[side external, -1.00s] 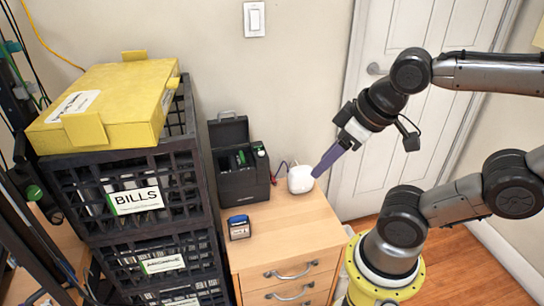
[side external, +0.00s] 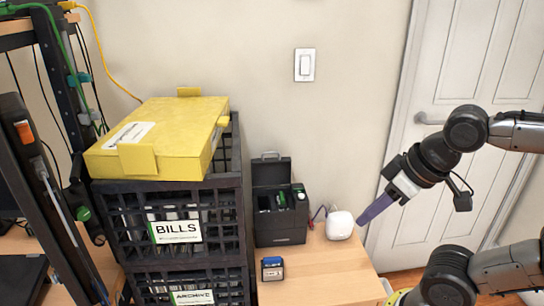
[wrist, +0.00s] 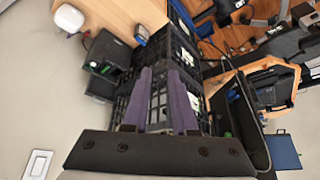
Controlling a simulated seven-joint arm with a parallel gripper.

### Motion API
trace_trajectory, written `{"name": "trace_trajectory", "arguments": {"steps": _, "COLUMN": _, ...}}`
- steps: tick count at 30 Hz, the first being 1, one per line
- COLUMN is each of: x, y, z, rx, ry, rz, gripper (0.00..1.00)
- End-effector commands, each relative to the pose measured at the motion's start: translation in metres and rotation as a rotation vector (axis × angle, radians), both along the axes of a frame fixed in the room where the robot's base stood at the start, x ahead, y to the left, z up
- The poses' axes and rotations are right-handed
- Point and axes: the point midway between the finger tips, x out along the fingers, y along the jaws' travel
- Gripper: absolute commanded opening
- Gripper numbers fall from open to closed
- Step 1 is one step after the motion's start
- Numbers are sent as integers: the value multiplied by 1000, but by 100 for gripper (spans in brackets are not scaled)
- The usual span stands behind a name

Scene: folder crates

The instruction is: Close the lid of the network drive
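The network drive (side external: 282,226) is a black box with green lights or parts inside, on the wooden cabinet against the wall. Its lid (side external: 271,172) stands open and upright at the back, with a small handle on top. The drive also shows in the wrist view (wrist: 108,52) at upper left. My gripper (side external: 364,222) has purple fingers and is to the right of the drive, close to the white router, apart from the drive. In the wrist view the two fingers (wrist: 160,72) stand apart with nothing between them.
A white rounded router (side external: 340,225) sits right of the drive. A small blue-topped box (side external: 272,268) lies in front. Stacked black crates (side external: 245,225), with a yellow folder box (side external: 165,125) on top, stand close on the left. The cabinet top (side external: 335,262) is otherwise clear.

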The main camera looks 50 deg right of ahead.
Motion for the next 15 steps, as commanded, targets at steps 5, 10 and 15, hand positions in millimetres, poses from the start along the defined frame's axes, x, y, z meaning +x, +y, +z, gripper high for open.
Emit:
{"name": "trace_trajectory", "arguments": {"steps": 5, "x": 25, "y": -5, "z": 50, "rx": 20, "ry": -92, "rz": -77, "gripper": 0}}
{"name": "trace_trajectory", "arguments": {"steps": 10, "x": 77, "y": -16, "z": 111, "rx": 32, "ry": -152, "rz": -171, "gripper": 0}}
{"name": "trace_trajectory", "arguments": {"steps": 15, "x": 144, "y": -36, "z": 160, "rx": 40, "ry": -187, "rz": -276, "gripper": 0}}
